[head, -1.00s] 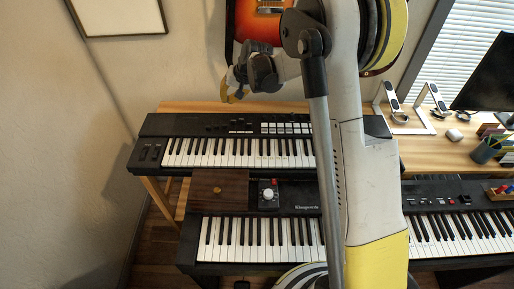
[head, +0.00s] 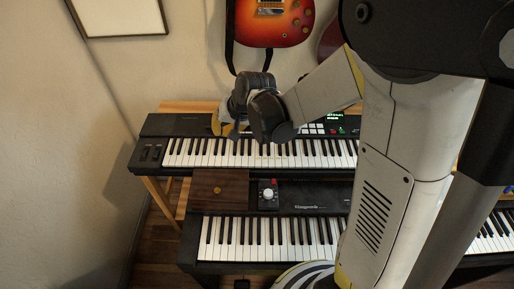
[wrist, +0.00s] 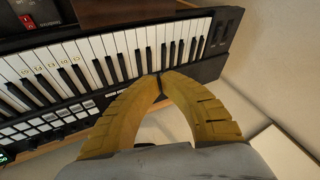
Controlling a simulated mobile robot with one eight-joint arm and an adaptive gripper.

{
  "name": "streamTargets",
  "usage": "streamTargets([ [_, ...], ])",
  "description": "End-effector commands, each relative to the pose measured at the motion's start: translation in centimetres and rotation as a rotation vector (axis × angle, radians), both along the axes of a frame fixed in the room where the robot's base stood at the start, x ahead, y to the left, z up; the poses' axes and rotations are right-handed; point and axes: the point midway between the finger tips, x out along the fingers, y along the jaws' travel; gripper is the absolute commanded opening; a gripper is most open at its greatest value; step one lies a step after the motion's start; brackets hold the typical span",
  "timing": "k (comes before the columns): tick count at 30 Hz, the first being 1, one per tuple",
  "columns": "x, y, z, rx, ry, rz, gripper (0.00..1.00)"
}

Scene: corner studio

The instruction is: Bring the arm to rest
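My gripper (head: 222,126) shows in the head view at the end of my arm, in front of the upper keyboard (head: 190,148). In the wrist view its two yellow fingers (wrist: 160,88) curve together and their tips meet, with nothing visible between them. The upper keyboard also shows in the wrist view (wrist: 120,55), behind the fingertips. My arm links fill the right side of the head view and hide much of the desk.
A lower keyboard (head: 265,232) stands below the upper one. A wooden box (head: 218,190) and a small device with a white knob (head: 268,194) lie between them. A red electric guitar (head: 272,22) hangs on the wall. Open wall and floor lie left.

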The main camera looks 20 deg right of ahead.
Motion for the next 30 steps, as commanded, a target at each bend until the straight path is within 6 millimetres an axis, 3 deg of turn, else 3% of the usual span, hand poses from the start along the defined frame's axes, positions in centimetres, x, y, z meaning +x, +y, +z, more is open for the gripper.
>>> streamTargets([
  [16,-9.7,4.1,1.5,0.000,0.000,0.002,0.00],
  [20,-10.7,4.4,1.6,0.000,0.000,0.001,0.00],
  [30,-10.7,4.4,1.5,0.000,0.000,0.000,0.00],
])
